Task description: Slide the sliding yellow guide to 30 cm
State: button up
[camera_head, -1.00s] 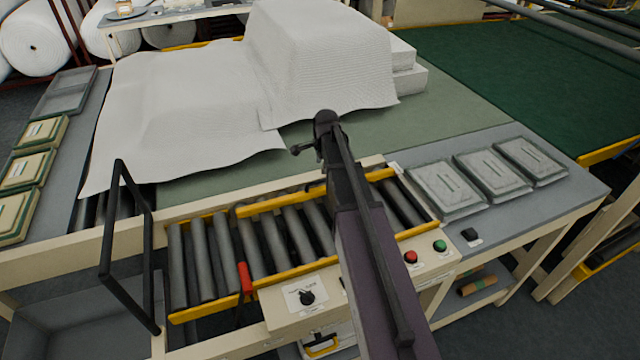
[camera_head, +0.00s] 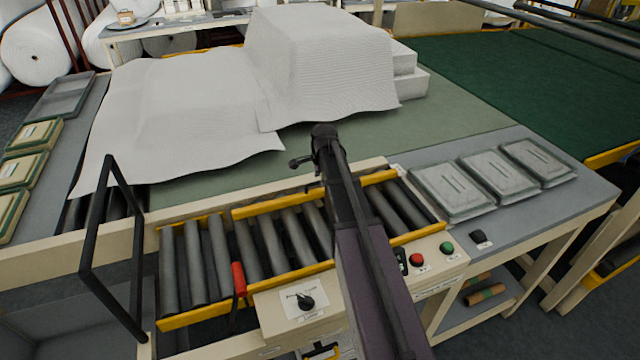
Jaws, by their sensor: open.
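The yellow guide (camera_head: 284,203) is a long bar lying along the far side of the grey roller conveyor (camera_head: 292,238). My arm crosses in front of its right part and hides some of it. My gripper (camera_head: 303,163) is small and dark in this view, beyond the guide near the cream table edge, and looks apart from the guide. It is open and holds nothing that I can see. A second yellow rail (camera_head: 205,315) runs along the near side of the rollers. No readable 30 cm mark shows.
A red handle (camera_head: 239,279) stands at the near rail. A control panel with a black knob (camera_head: 304,301), a red button (camera_head: 417,259) and a green button (camera_head: 446,247) lies in front. A black frame (camera_head: 112,250) rises at left. White wadding (camera_head: 320,65) covers the table behind.

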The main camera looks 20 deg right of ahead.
jog(key=shift+w+f, duration=0.1)
jog(key=shift+f, duration=0.2)
grip_shut()
jog(key=w, duration=0.4)
dwell(0.3)
grip_release()
jog(key=shift+s, duration=0.1)
